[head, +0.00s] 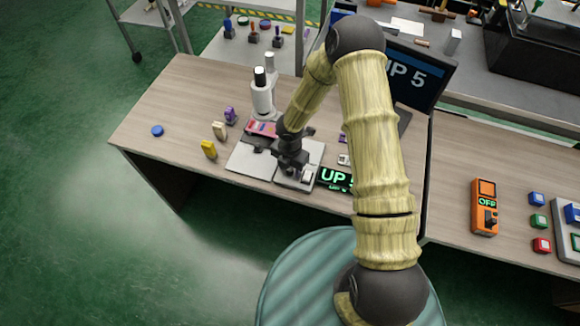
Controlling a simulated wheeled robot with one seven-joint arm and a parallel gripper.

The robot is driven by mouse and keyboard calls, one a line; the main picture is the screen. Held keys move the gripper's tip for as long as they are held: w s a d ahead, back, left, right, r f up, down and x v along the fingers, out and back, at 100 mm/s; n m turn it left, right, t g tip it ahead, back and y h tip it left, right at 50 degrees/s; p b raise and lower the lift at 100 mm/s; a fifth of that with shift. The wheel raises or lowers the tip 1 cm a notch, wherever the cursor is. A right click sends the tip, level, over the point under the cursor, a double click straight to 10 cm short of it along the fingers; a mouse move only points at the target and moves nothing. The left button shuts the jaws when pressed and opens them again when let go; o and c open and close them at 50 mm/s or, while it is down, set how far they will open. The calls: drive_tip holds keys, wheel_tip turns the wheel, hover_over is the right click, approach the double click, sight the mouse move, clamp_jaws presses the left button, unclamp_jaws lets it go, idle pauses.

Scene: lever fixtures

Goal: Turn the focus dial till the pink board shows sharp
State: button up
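A white microscope (264,98) with black eyepieces stands on the wooden table. The pink board (261,129) lies at its foot, partly behind my gripper. My gripper (294,167) points down over a light grey block (312,160) on the right part of the pale base plate (247,161). The focus dial cannot be made out; my gripper and arm cover that area. Whether the fingers are open or shut on something is too small to tell. A small black display (334,179) in front shows green "UP 5". A monitor (418,72) behind my arm also shows "UP 5".
An orange box (485,207) reading "OFF" and several coloured buttons are on the right table. The table's left end is mostly clear.

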clamp_jaws()
